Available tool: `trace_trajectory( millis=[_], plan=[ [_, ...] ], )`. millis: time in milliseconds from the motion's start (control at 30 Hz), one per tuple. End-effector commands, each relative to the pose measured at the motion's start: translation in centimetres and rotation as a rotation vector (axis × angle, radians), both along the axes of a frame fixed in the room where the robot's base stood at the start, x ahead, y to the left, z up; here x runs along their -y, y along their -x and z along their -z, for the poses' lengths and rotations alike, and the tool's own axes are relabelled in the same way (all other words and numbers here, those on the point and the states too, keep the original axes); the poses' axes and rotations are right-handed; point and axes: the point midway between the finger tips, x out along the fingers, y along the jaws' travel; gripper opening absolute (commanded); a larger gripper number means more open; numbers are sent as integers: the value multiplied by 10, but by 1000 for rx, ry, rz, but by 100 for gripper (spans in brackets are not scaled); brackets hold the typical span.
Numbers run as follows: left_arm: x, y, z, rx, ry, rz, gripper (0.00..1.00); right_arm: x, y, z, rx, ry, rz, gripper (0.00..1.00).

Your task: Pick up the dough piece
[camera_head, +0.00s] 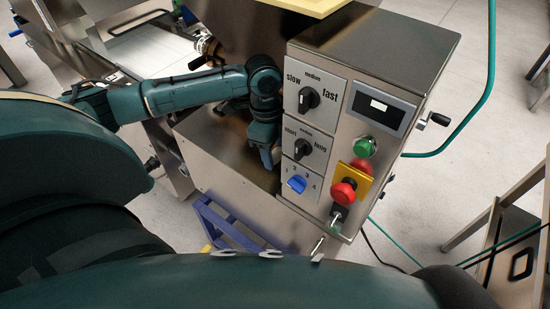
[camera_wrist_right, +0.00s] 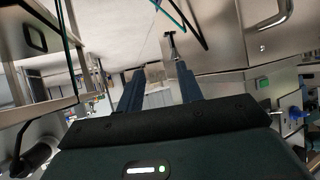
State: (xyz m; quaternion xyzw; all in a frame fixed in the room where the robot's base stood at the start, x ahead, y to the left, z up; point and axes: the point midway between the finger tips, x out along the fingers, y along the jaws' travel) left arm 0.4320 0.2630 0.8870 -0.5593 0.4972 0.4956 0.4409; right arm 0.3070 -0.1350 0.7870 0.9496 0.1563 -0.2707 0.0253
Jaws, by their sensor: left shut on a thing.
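My left gripper (camera_head: 270,158) reaches down beside the control panel, over the machine's steel trough. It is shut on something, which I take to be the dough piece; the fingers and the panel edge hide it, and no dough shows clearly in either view. My right gripper (camera_wrist_right: 159,88) shows in the right wrist view with its two fingers apart and nothing between them. It is out of sight in the head view.
The control panel (camera_head: 318,125) with knobs, a green button and a red emergency stop (camera_head: 343,192) stands right beside my left gripper. A steel table (camera_head: 510,200) stands at the right. Grey floor lies between it and the machine.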

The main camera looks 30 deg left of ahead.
Motion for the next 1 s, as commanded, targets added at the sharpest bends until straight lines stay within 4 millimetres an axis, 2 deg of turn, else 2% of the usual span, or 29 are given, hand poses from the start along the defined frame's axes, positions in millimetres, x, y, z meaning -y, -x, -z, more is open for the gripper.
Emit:
trace_trajectory(
  millis=[100, 267, 600, 700, 900, 1000],
  plan=[
    [0, -1, -23, 4, 1, 0, 29, 0, 0, -1, 0, 0, 0, 36],
    [-37, 5, -18, -2, -4, -8, 29, -1, 0, 4, 2, -2, -2, 36],
    [-132, 16, -17, -3, -4, -10, 29, -8, -1, 5, 20, -25, -11, 36],
    [-155, 19, -18, -2, -2, -7, 29, -9, -1, 5, 21, -34, -9, 36],
    [-185, 22, -19, -1, -1, -4, 29, -8, 0, 9, 17, -38, -6, 36],
    [-191, 23, -19, 0, 0, -2, 29, -7, 0, 9, 17, -38, -3, 36]
  ],
)
